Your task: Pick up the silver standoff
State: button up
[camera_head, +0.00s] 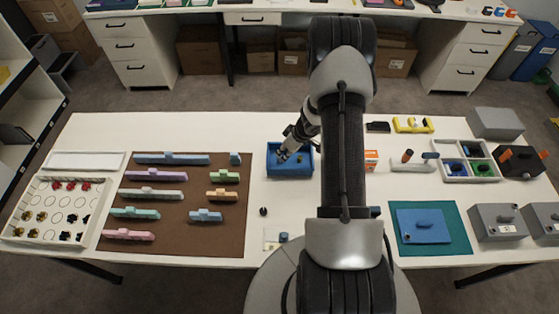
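My gripper (284,154) reaches down over the left part of a small blue tray (291,174) near the middle of the white table. It is too small and dark here to show whether its fingers are open or shut, or whether anything is between them. A tiny yellowish piece lies in the tray to the right of the gripper. I cannot make out a silver standoff for sure; part of the tray floor is hidden behind the gripper.
A brown mat (222,233) with several coloured blocks lies to the left. A small dark knob (263,211) stands in front of the tray. A teal mat (455,236), a divided white tray (455,146) and grey boxes are to the right. My arm hides the table's middle.

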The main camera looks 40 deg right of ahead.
aim_at(280, 157)
jog(key=b+x, duration=0.2)
jog(key=x, duration=0.3)
jog(key=shift+f+b, duration=0.1)
jog(key=shift+b, duration=0.25)
jog(key=shift+c, duration=0.5)
jog(key=c, duration=0.4)
jog(key=shift+o, duration=0.2)
